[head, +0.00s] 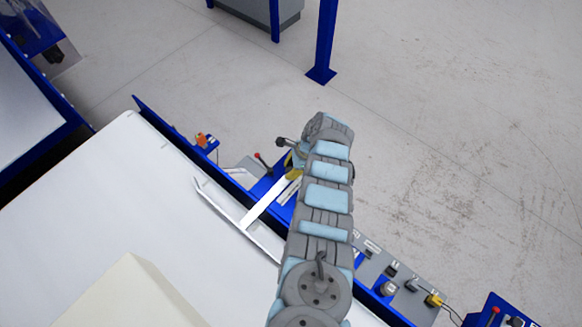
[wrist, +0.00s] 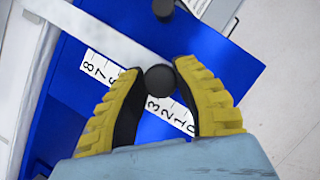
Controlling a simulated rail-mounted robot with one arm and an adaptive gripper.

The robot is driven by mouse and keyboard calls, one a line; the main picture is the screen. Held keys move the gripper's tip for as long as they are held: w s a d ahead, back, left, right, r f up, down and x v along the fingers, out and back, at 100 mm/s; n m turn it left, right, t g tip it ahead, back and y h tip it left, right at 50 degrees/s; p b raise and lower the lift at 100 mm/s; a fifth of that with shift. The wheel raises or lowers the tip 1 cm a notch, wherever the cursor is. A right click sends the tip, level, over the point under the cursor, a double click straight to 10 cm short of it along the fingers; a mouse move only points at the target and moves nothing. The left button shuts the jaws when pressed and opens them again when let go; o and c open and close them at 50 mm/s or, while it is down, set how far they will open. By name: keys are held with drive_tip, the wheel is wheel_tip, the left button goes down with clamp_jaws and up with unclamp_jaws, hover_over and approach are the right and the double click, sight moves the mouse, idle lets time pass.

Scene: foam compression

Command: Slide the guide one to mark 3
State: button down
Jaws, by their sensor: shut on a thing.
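My gripper (wrist: 159,72) has yellow fingers with black pads, closed around a round black knob (wrist: 160,80). The knob sits over a white number scale (wrist: 98,68) on a blue plate. The knob is just beside the 3; the middle digits are hidden. A pale guide bar (wrist: 95,28) runs past the scale's upper side. In the head view my gripper (head: 293,170) is at the blue rail, by the white guide arm (head: 264,205) and its long fence (head: 222,213).
A second black knob (wrist: 163,8) stands above the held one in the wrist view. A white table (head: 110,200) bears a cream foam block (head: 115,290). A red-tipped lever (head: 258,156) and a control panel (head: 400,290) flank my arm.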

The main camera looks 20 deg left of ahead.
drive_tip(key=c, duration=0.8)
unclamp_jaws()
drive_tip(key=shift+s+a, duration=0.1)
drive_tip(key=shift+w+d+r, duration=0.2)
drive_tip(key=shift+w+r, duration=0.05)
drive_tip(key=shift+r, duration=0.15)
drive_tip(key=v, duration=1.1)
drive_tip(key=shift+s, duration=0.1)
